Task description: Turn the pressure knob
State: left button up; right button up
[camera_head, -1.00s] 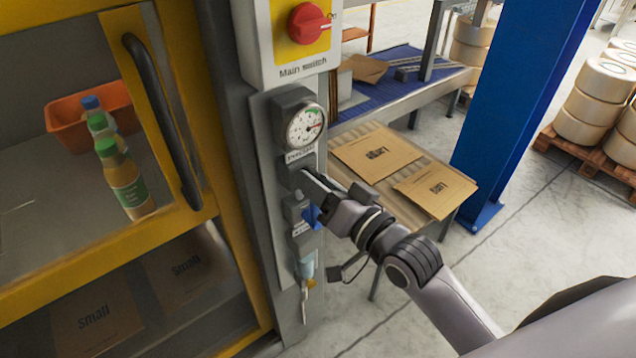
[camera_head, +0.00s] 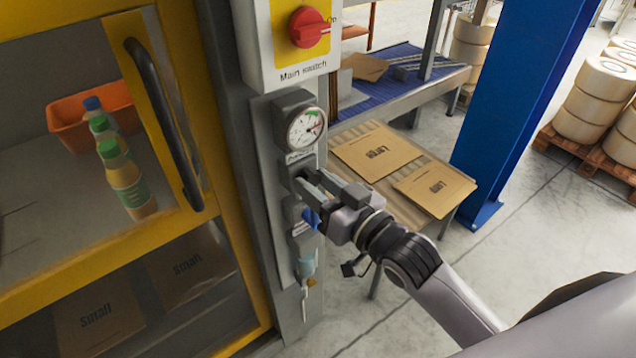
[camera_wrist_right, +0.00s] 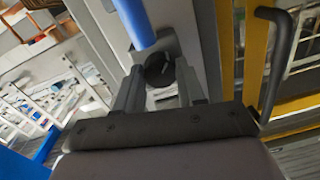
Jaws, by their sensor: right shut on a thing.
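The pressure knob (camera_wrist_right: 159,70) is a dark round knob between the two fingers in the right wrist view. In the head view it is hidden by my fingers. My right gripper (camera_head: 312,182) is at the grey panel, just below the pressure gauge (camera_head: 306,129), and is shut on the knob. In the right wrist view my right gripper (camera_wrist_right: 158,88) has one finger on each side of the knob. The gauge is a round white dial with a green and red scale; its exact reading is too small to tell. My left gripper is not in view.
A red main switch (camera_head: 309,27) is above the gauge. A blue part (camera_head: 310,219) and a small clear bowl (camera_head: 306,263) are below my gripper. The yellow door's black handle (camera_head: 165,125) is left. A blue post (camera_head: 525,100) stands right, beyond a table with cartons (camera_head: 376,151).

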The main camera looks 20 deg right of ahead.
jog(key=n, duration=0.3)
jog(key=shift+n, duration=0.4)
jog(key=shift+n+h, duration=0.4)
jog(key=shift+n, duration=1.3)
jog(key=o, duration=1.1)
jog(key=shift+c, duration=0.2)
jog(key=shift+s, duration=0.15)
jog(key=b+v, duration=0.1)
jog(key=v, duration=0.6)
